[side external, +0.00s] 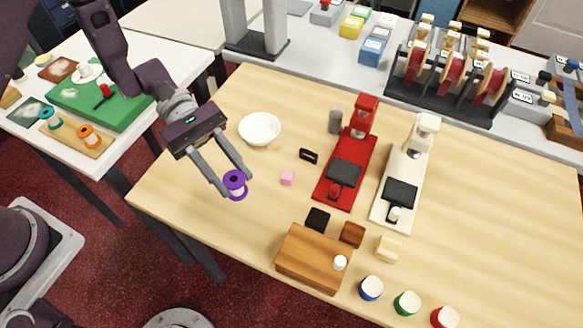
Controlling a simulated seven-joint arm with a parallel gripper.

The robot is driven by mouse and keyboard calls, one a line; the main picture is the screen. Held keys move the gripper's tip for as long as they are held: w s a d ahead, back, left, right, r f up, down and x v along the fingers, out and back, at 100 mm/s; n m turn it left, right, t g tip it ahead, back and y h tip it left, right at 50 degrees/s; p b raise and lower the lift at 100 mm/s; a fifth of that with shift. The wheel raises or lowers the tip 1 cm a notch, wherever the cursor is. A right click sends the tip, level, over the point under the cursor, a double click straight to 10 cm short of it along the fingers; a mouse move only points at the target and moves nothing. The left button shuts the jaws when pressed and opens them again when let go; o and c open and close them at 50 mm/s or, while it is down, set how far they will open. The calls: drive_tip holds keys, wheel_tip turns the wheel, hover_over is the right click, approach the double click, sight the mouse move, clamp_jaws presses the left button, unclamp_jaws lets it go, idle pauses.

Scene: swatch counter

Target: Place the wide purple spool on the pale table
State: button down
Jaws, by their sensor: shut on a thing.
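A white-topped table (190,62) stands to the left. On it a teal spool (50,117) and an orange spool (86,132) are on a tan board (73,140).
A red press (345,160) and a cream press (408,180) stand farther right. A wooden block (308,258) is nearer the front. The wood left of the bowl is clear.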

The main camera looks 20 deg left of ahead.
drive_tip(key=w+f, duration=0.1)
drive_tip(key=f, duration=0.2)
drive_tip(key=w+f+n+t, duration=0.1)
drive_tip(key=f, duration=0.2)
drive_tip(key=w+f+t, duration=0.1)
drive_tip(key=f, duration=0.3)
drive_tip(key=shift+d+n+h, duration=0.25)
drive_tip(key=shift+n+h, duration=0.05)
drive_tip(key=shift+n, duration=0.1)
drive_tip(key=shift+f, duration=0.1)
drive_tip(key=c, duration=0.9)
unclamp_jaws()
drive_tip(key=shift+c, duration=0.2)
